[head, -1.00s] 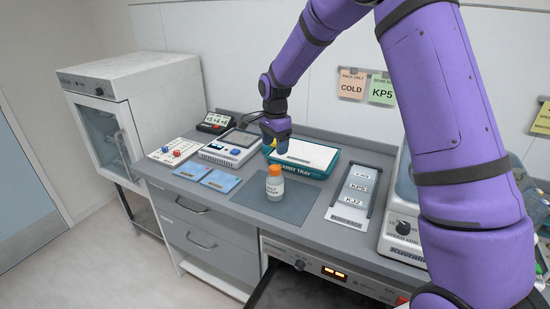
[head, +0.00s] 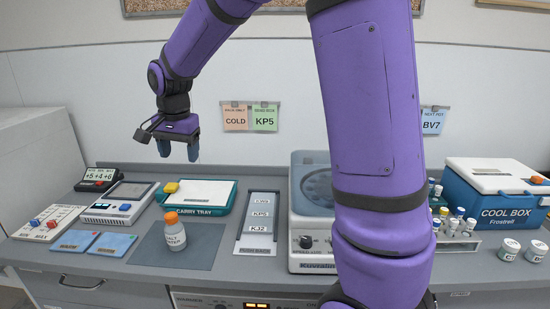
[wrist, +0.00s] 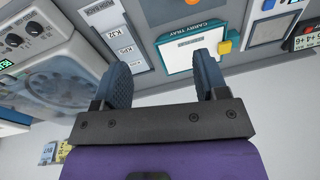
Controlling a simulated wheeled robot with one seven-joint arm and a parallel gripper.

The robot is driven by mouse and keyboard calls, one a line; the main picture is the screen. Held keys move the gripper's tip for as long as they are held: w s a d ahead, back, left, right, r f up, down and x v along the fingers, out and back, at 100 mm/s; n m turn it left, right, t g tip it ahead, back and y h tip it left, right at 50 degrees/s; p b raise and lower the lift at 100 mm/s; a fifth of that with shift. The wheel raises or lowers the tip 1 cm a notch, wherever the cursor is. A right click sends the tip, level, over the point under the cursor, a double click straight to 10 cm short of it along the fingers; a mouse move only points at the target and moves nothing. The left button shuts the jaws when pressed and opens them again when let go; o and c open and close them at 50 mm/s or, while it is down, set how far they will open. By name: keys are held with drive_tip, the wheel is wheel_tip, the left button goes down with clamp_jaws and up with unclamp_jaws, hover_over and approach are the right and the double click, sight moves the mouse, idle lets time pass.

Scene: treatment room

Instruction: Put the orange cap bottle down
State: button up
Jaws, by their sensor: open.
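The orange cap bottle (head: 174,232) is white with a printed label and stands upright on the dark grey mat (head: 198,252) on the counter. My gripper (head: 178,150) is raised above the back of the counter, well apart from the bottle. Its two blue fingers are spread with nothing between them, and they also show open in the wrist view (wrist: 164,82).
The carry tray (head: 212,210) with a yellow item (head: 171,187) lies behind the mat. A label rack (head: 259,222) and a centrifuge-like machine (head: 312,225) stand to the right. A blue cool box (head: 490,198) is at the far right. Blue packets (head: 112,244) lie left of the mat.

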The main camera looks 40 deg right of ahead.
drive_tip(key=s+d+r+n+t, duration=0.1)
drive_tip(key=s+r+n, duration=0.1)
drive_tip(key=s+r, duration=0.35)
drive_tip(key=s+d+r+n+t, duration=0.1)
drive_tip(key=s+d+r+n, duration=0.15)
drive_tip(key=s, duration=0.65)
drive_tip(key=s+n+t, duration=0.1)
drive_tip(key=s+n, duration=0.4)
drive_tip(key=s, duration=1)
drive_tip(key=shift+s+d+f+n+t, duration=0.3)
drive_tip(key=shift+s+d+f+n, duration=0.05)
drive_tip(key=shift+d+f, duration=0.1)
drive_tip(key=shift+a, duration=0.1)
